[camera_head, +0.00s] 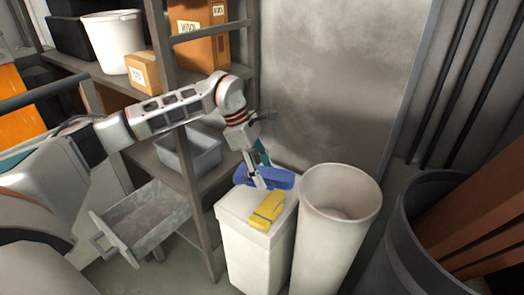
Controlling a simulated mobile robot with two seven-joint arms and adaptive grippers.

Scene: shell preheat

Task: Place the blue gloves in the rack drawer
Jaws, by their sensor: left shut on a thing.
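The blue gloves (271,178) are at the back of the top of a white lidded bin. My left gripper (258,180) points down at them and is shut on them; its fingertips are partly hidden against the blue. I cannot tell whether the gloves are lifted off the lid. The rack drawer (150,222), a grey metal tray with a handle at its front left, sticks out open from the low part of the rack (203,215), left of the bin. The drawer looks empty. My right gripper is not in view.
Yellow gloves (266,211) lie on the white bin (240,235) in front of the blue ones. A tall round white bin (335,230) stands close on the right. A grey tub (190,152) sits on a rack shelf. A rack post stands between bin and drawer.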

